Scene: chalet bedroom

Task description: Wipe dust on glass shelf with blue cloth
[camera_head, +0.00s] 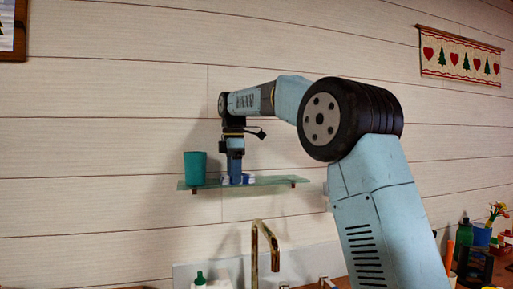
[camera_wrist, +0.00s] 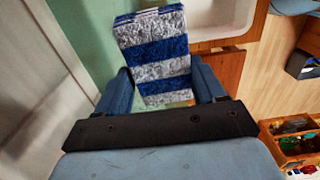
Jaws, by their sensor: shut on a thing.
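The glass shelf (camera_head: 275,181) is a thin green-tinted plate on the plank wall, and its green surface also shows in the wrist view (camera_wrist: 88,30). My gripper (camera_head: 236,178) points down at the middle of the shelf. In the wrist view its two fingers (camera_wrist: 160,66) are shut on the cloth (camera_wrist: 152,52), which has blue and whitish-grey stripes. The cloth (camera_head: 249,179) is at the shelf surface in the head view; firm contact cannot be told. I cannot make out dust on the glass.
A teal cup (camera_head: 195,167) stands on the shelf's left end, left of my gripper. A gold tap (camera_head: 256,247) rises below the shelf, by a white sink (camera_wrist: 222,18). A green-capped bottle (camera_head: 199,280) stands left of the tap. The shelf's right end is clear.

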